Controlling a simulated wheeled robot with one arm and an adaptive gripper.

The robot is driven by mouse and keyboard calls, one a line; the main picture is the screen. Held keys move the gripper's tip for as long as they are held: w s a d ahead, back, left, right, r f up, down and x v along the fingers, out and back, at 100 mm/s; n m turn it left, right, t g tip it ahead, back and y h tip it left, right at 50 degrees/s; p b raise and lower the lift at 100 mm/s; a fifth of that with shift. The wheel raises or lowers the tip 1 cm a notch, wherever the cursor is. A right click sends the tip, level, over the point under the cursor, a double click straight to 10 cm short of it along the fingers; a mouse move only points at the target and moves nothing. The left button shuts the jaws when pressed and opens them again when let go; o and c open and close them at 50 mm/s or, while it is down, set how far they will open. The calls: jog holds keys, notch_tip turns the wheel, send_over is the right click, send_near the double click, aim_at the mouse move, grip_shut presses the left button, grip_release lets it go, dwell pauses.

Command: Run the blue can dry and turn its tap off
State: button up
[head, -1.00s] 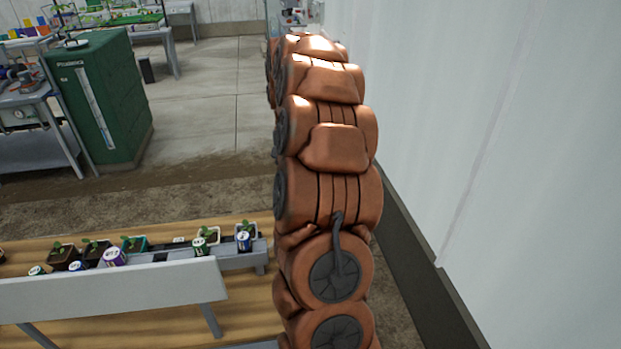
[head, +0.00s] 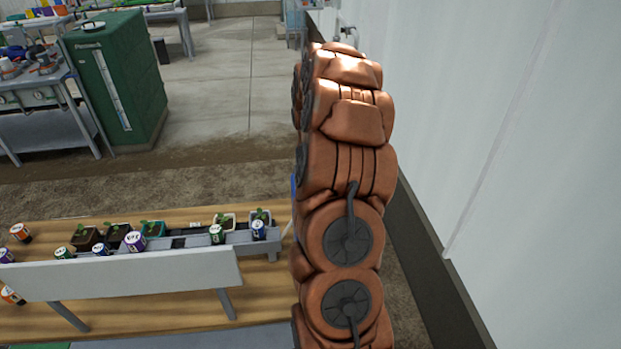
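No can with a tap can be made out. Two small blue-and-white cans stand in the row on the near bench: one at the right end (head: 258,230) and one further left (head: 101,246). I cannot tell whether either is the blue can of the task. My copper-coloured arm rises through the middle of the view and reaches away along the wall. My gripper does not show; the far end of the arm hides that area.
The near wooden bench (head: 180,213) holds potted seedlings and several cans behind a pale panel (head: 130,274). A green cabinet (head: 115,80) and a grey table with fittings (head: 35,85) stand at the left. A white wall (head: 500,130) runs close on the right. Open floor (head: 225,90) lies beyond.

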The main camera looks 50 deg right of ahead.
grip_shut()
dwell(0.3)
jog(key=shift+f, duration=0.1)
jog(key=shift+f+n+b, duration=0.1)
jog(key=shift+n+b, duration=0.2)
jog(key=shift+b, duration=0.45)
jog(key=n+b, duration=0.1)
jog(key=b, duration=0.2)
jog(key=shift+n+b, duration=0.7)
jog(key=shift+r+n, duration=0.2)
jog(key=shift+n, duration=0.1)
